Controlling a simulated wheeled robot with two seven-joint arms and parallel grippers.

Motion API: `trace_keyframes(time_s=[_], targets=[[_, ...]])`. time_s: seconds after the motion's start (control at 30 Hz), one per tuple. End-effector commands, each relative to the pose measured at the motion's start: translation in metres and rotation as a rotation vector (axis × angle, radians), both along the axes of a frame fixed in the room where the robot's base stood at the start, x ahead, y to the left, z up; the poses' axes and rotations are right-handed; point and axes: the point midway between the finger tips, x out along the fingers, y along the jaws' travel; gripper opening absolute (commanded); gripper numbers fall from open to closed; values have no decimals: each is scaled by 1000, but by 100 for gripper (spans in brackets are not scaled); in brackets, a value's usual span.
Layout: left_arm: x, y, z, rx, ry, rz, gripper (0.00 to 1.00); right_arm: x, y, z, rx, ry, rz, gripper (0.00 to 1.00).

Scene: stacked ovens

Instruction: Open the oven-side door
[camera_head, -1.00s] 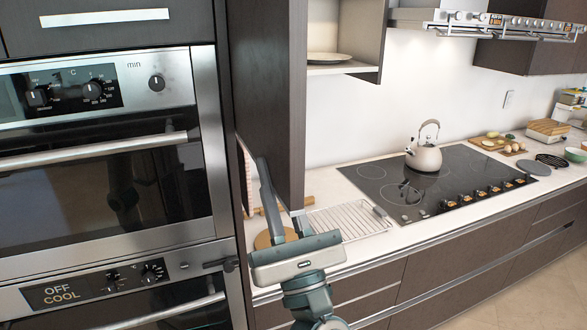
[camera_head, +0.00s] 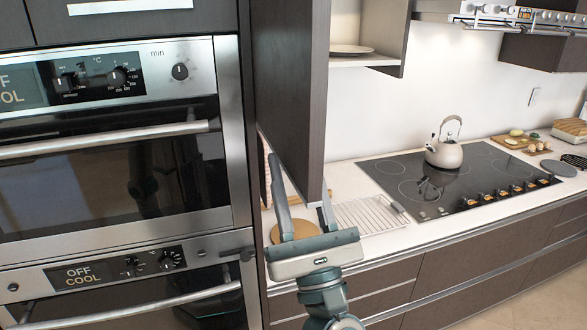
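The oven-side door (camera_head: 290,95) is a tall dark wood panel just right of the stacked ovens. It stands swung out from the cabinet, and the white inside of a shelf compartment (camera_head: 372,62) shows to its right. My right gripper (camera_head: 299,178) reaches up from below at the door's lower end. Its fingers are apart, with the door's lower part between them. The left finger lies in front of the door's left face; the right finger's tip is hidden by the door. I cannot tell whether either finger touches it. My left gripper is out of view.
The upper oven (camera_head: 115,150) and the lower oven (camera_head: 125,290) stand close at the left, with protruding handles. The counter at the right holds a wire rack (camera_head: 368,215), a round wooden board (camera_head: 295,232), a cooktop (camera_head: 480,178) and a kettle (camera_head: 444,152).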

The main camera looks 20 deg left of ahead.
Motion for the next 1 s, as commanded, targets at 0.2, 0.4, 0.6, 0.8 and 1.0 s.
trace_keyframes(time_s=[0.2,0.4,0.6,0.8,1.0], targets=[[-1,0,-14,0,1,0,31,-13,-12,-22,0,2,0,34],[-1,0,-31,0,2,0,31,-33,-30,-51,-1,2,1,34],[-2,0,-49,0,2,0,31,-55,-49,-80,-1,3,1,34],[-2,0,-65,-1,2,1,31,-75,-66,-104,-1,1,1,34],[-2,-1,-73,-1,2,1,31,-86,-76,-117,-1,1,0,34]])
